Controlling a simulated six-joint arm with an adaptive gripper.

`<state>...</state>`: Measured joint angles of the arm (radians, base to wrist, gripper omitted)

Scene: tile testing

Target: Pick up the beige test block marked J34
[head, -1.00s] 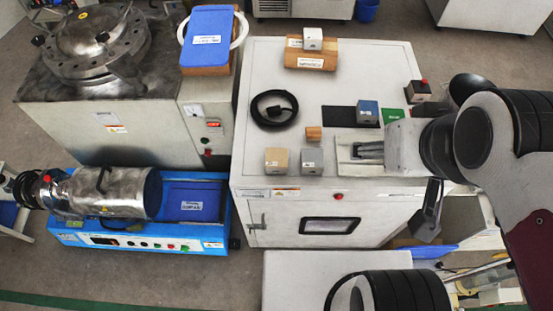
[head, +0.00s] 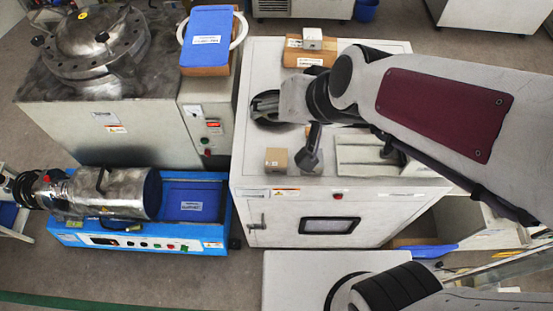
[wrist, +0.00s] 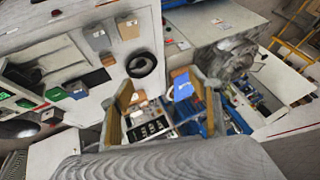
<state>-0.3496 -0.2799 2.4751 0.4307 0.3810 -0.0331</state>
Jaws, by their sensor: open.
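The beige block (head: 277,160) stands upright near the front left of the white cabinet top, with a small label too small to read. It also shows in the wrist view (wrist: 128,29), at the top.
The black cable coil (wrist: 141,64) and a small wooden block (wrist: 108,60) lie near the beige block. A white block (head: 312,38) sits on a wooden block (head: 294,54) at the back. The blue machine (head: 140,232) and metal pot (head: 90,40) are left of the cabinet.

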